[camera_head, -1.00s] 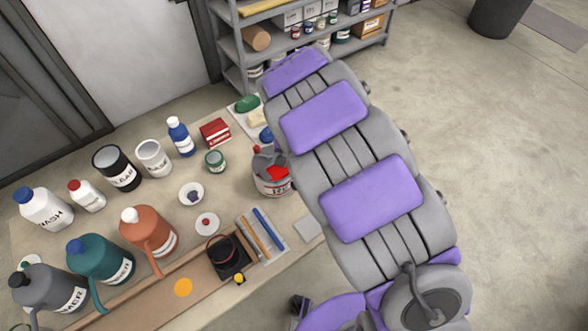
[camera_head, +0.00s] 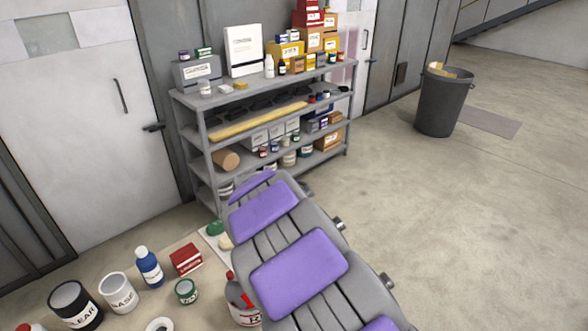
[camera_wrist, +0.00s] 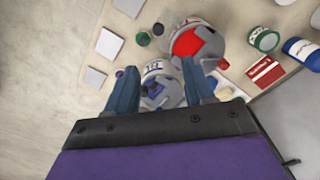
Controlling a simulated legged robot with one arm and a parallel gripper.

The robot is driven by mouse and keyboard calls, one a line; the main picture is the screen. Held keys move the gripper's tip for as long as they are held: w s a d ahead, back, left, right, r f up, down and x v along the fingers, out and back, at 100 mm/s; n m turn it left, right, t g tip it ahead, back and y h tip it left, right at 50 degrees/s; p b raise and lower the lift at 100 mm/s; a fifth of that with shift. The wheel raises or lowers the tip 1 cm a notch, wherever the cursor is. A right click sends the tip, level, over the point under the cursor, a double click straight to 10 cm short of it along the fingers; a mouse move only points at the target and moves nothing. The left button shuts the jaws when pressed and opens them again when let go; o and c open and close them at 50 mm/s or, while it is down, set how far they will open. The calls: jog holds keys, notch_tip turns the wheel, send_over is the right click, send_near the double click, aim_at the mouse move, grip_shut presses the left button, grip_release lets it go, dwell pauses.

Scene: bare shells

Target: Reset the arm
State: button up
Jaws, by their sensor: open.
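My gripper (camera_wrist: 158,68) shows in the wrist view with its two blue-grey fingers spread apart, and it is open. A can with blue paint (camera_wrist: 160,90) shows in the gap between the fingers; I cannot tell whether it lies below the fingertips or between them. A can with red paint (camera_wrist: 192,44) stands just beyond the right fingertip. In the head view a can with red on top (camera_head: 245,312) stands partly hidden behind my purple and grey body or arm parts. My gripper is not in the head view.
A grey metal shelf (camera_head: 200,103) stands against the wall, loaded with boxes and bottles. The table holds a red box (camera_head: 186,260), a blue bottle (camera_head: 148,268), a green jar (camera_head: 186,291) and white and black cans. A dark bin (camera_head: 440,105) stands on open floor at right.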

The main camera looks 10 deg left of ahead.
jog(key=s+d+r+m+b, duration=0.1)
jog(key=s+d+r, duration=0.35)
jog(key=d, duration=0.45)
jog(key=s+d+r+m+b, duration=0.1)
jog(key=s+d+r, duration=0.4)
jog(key=d, duration=0.5)
jog(key=s+d+g, duration=0.1)
jog(key=s+d, duration=0.2)
jog(key=s, duration=0.7)
jog(key=s+d+f+n, duration=0.1)
jog(key=s+d, duration=0.3)
jog(key=s, duration=0.6)
jog(key=shift+f+g+b, duration=0.3)
jog(key=shift+g+b, duration=0.1)
